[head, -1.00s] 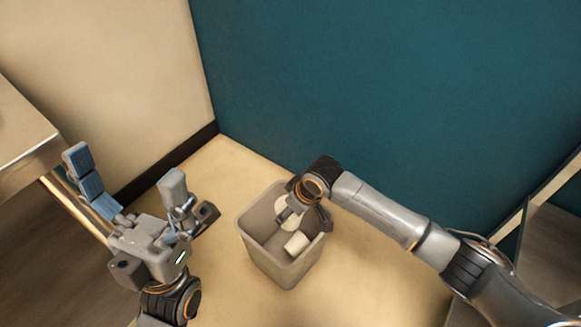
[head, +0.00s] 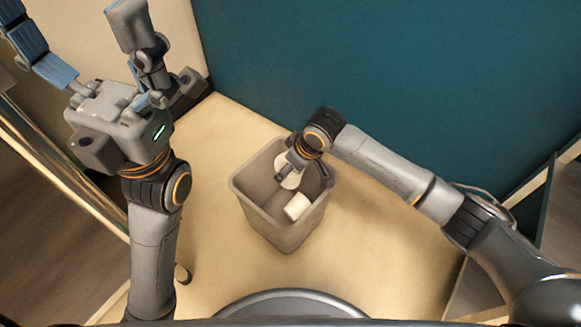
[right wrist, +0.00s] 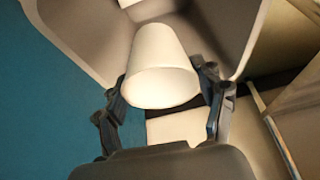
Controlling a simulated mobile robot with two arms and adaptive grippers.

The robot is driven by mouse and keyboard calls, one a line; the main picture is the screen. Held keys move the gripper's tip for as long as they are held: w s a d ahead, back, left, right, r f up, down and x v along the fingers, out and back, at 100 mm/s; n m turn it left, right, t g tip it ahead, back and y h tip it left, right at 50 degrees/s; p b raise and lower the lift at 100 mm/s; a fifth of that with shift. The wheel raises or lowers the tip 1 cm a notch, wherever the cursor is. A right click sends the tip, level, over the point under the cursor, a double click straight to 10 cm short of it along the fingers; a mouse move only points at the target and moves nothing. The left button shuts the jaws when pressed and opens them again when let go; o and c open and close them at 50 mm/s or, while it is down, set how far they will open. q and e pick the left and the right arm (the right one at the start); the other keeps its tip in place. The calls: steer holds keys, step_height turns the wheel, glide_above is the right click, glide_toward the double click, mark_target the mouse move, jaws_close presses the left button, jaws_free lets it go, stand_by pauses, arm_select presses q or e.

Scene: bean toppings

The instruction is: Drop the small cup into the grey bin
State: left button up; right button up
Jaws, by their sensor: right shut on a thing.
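The grey bin (head: 240,188) stands on the floor in the middle of the head view. My right gripper (head: 289,170) is inside the bin's opening, shut on the small cup (head: 291,181). My left gripper (head: 80,35) is open and empty at the upper left, away from the bin.
A teal wall (head: 400,75) stands behind the bin. Furniture flanks the left and right edges. The pale floor (head: 215,135) around the bin is clear.

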steer(key=shift+f, duration=0.35)
steer(key=o, duration=0.8)
steer(key=shift+o, duration=0.2)
steer(key=shift+r, duration=0.1)
steer(key=v, duration=1.2)
